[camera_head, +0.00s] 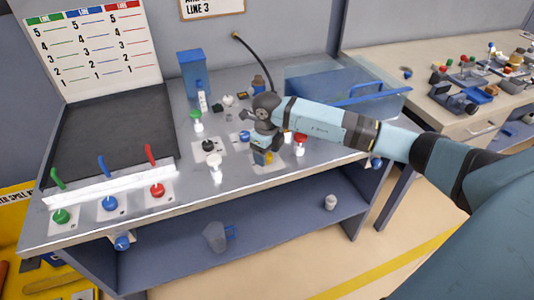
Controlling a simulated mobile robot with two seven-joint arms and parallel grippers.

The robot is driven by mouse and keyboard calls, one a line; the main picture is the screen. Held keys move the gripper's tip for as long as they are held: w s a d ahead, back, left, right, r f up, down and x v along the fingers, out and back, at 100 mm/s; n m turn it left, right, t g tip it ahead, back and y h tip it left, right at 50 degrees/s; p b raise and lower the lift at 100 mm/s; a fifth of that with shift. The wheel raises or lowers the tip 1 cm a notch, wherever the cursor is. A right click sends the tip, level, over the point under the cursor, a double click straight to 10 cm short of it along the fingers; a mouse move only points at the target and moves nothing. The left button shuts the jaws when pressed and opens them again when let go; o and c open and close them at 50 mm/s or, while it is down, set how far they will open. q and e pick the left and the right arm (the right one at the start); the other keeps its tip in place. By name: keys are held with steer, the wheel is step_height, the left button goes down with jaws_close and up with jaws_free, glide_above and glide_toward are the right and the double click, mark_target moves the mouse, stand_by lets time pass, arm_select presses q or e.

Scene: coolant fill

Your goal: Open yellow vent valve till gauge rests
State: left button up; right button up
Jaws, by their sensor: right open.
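My right arm reaches in from the right over the bench. My right gripper (261,154) points down, open, at a small yellow part (268,157), which looks like the yellow vent valve. The gripper hides most of it, and I cannot tell whether the fingers touch it. It sits on a pale plate near the bench's front middle. I cannot make out a gauge face or needle. My left gripper is not in view.
Around the gripper stand a blue knob (244,137), a red valve (300,142), a white valve (215,168), a black knob (208,146) and a green valve (196,119). Three coloured levers stand at left. A clear blue-edged tank (325,85) is behind the arm.

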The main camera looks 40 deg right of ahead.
steer(key=shift+f, duration=0.4)
steer(key=shift+c, duration=0.4)
steer(key=c, duration=0.8)
steer(key=shift+c, duration=0.2)
